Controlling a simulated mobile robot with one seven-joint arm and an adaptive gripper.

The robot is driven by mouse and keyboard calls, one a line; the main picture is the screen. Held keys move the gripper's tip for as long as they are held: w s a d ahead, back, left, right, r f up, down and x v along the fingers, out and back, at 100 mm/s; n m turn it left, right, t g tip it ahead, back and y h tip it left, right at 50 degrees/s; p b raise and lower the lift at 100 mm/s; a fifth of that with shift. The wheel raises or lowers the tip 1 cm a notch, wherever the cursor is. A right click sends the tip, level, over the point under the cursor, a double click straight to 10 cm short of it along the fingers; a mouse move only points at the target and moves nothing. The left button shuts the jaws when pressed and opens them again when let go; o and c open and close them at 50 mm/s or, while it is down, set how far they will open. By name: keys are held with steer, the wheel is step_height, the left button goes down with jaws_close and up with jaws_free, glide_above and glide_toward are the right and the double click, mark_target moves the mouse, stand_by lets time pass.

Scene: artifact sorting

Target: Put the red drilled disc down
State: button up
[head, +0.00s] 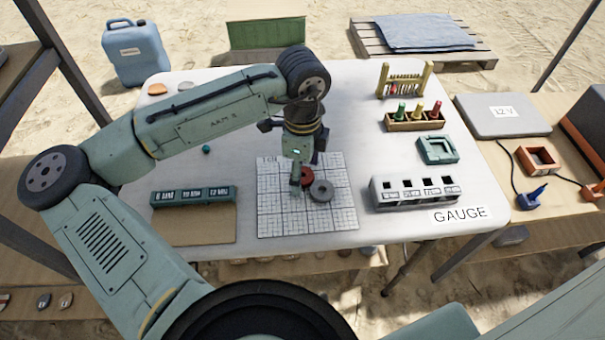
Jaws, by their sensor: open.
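The red drilled disc (307,175) is on or just above the gridded white mat (275,213) in the middle of the table. Part of it is hidden behind my gripper (298,187). A grey disc with a hole (322,191) lies on the mat just to the right, close against the red disc. My gripper points down over the mat at the red disc's left side, with its jaws open. I cannot tell whether a finger touches the disc.
A grey slotted gauge block (400,190) stands right of the mat, and a dark green labelled strip (193,196) left of it. A green square frame (437,150), a wooden peg holder (414,124) and a wooden rack (383,82) line the right side. The table's left middle is mostly clear.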

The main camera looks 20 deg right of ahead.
steer(key=shift+c, duration=0.2)
steer(key=c, duration=1.3)
steer(key=shift+r, duration=0.45)
steer(key=r, duration=0.1)
steer(key=r+b, duration=0.1)
steer(key=shift+s+a+r, duration=0.25)
steer(key=shift+a+r, duration=0.05)
steer(key=shift+a, duration=0.1)
steer(key=s+a+b, duration=0.1)
steer(key=s+a, duration=0.2)
steer(key=a, duration=0.1)
steer(key=s+a+r, duration=0.1)
steer(key=s+a, duration=0.2)
steer(key=s+a+b, duration=0.1)
steer(key=s+a, duration=0.2)
steer(key=a, duration=0.1)
steer(key=shift+a+r+b, duration=0.25)
steer(key=shift+a+b, duration=0.05)
steer(key=shift+a, duration=0.05)
steer(key=shift+s+a, duration=0.1)
steer(key=shift+s, duration=0.1)
